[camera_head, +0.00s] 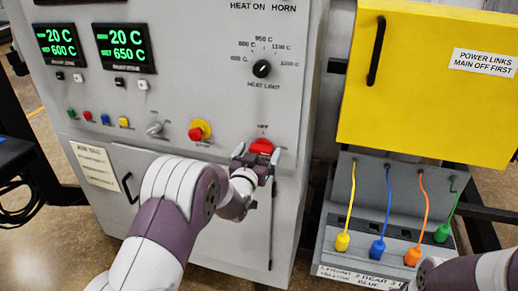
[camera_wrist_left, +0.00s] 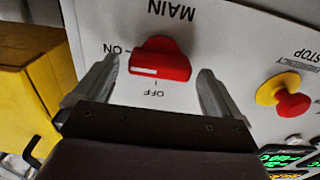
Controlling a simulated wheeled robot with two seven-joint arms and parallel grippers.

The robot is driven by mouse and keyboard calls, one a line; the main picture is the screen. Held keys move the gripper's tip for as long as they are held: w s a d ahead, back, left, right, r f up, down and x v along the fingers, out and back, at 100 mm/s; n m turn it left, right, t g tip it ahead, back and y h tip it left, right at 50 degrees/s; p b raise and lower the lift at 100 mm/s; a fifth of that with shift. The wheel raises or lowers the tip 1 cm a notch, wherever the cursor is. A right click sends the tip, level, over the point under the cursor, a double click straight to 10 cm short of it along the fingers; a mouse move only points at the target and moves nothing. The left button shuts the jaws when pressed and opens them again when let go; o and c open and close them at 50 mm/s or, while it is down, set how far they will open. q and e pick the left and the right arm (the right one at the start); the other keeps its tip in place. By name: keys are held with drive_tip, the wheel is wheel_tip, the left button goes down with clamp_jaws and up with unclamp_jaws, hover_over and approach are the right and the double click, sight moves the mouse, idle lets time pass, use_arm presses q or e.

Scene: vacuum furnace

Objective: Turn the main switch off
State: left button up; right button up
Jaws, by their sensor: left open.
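The main switch is a red rotary handle (camera_head: 262,146) on the grey furnace panel, under an OFF label. In the left wrist view the red handle (camera_wrist_left: 165,58) appears upside down with MAIN and ON/OFF labels around it. Its white-marked end points to the ON side. My left gripper (camera_head: 256,153) is open at the panel, one finger on each side of the handle. In the left wrist view the fingers (camera_wrist_left: 157,68) stand apart from the handle with gaps on both sides. My right gripper is not seen; only part of that arm shows at the lower right.
A red-and-yellow emergency stop (camera_head: 199,131) sits left of the switch; it also shows in the left wrist view (camera_wrist_left: 288,97). A yellow cover (camera_head: 420,110) with a black handle stands at the right, above coloured cables and plugs (camera_head: 378,249).

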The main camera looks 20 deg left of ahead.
use_arm(q)
drive_tip(key=shift+w+f, duration=0.1)
drive_tip(key=shift+w, duration=0.3)
drive_tip(key=shift+s, duration=0.1)
drive_tip(key=c, duration=1.1)
drive_tip(key=shift+o, duration=0.2)
drive_tip(key=n+b, duration=0.3)
drive_tip(key=shift+f, duration=0.1)
drive_tip(key=n+b, duration=0.4)
drive_tip(key=n, duration=0.1)
drive_tip(key=shift+a+n+b, duration=0.15)
drive_tip(key=shift+n+b, duration=0.15)
drive_tip(key=shift+b, duration=0.1)
drive_tip(key=n+b, duration=0.3)
drive_tip(key=n, duration=0.1)
drive_tip(key=n+b, duration=0.2)
drive_tip(key=n, duration=0.3)
drive_tip(key=shift+n, duration=0.3)
